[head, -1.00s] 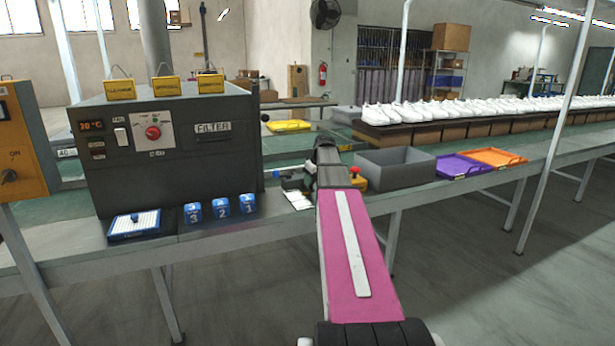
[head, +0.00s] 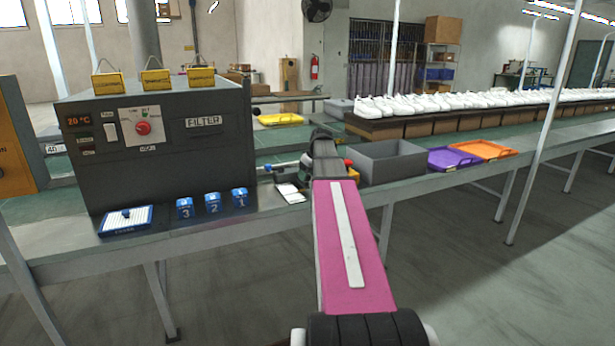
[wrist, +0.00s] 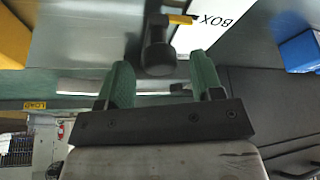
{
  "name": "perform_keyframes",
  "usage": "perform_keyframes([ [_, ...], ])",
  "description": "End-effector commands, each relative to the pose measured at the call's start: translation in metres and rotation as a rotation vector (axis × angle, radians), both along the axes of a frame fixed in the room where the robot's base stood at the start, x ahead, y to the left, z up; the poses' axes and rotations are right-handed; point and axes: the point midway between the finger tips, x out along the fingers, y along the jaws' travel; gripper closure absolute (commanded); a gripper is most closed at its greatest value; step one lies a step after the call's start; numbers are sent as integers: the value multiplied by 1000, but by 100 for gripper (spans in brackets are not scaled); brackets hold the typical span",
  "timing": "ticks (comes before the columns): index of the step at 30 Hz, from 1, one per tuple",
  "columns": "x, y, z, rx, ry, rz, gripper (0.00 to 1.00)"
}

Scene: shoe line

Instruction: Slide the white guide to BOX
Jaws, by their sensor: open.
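My gripper (wrist: 160,72) shows in the wrist view with its two green fingers apart and nothing between the tips. A dark round knob (wrist: 158,55) on a stem is just beyond the fingertips, between their lines. A yellow pointer (wrist: 182,19) beside the stem lies at the edge of a white card marked BOX (wrist: 215,28). A pale bar (wrist: 78,87) runs behind the fingers; I cannot tell whether it is the white guide. In the head view the white card (head: 290,193) lies left of my arm, which hides the fingers and most of the space there.
A dark FILTER machine (head: 150,165) stands left, with blue numbered blocks (head: 213,203) and a blue-rimmed tray (head: 126,221) before it. A grey bin (head: 390,165) is close right of my arm, then purple (head: 452,159) and orange (head: 485,150) trays. A red button (head: 348,162) is partly hidden.

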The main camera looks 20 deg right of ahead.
Motion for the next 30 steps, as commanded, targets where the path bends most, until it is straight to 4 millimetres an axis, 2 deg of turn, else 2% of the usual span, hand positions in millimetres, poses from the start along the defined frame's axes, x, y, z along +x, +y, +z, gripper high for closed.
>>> perform_keyframes([
  [9,-20,-9,51,-1,-3,-1,40],
  [15,-29,-13,77,-1,-2,-1,40],
  [21,-34,-15,88,0,0,0,40],
  [30,-34,-15,89,0,0,0,40],
])
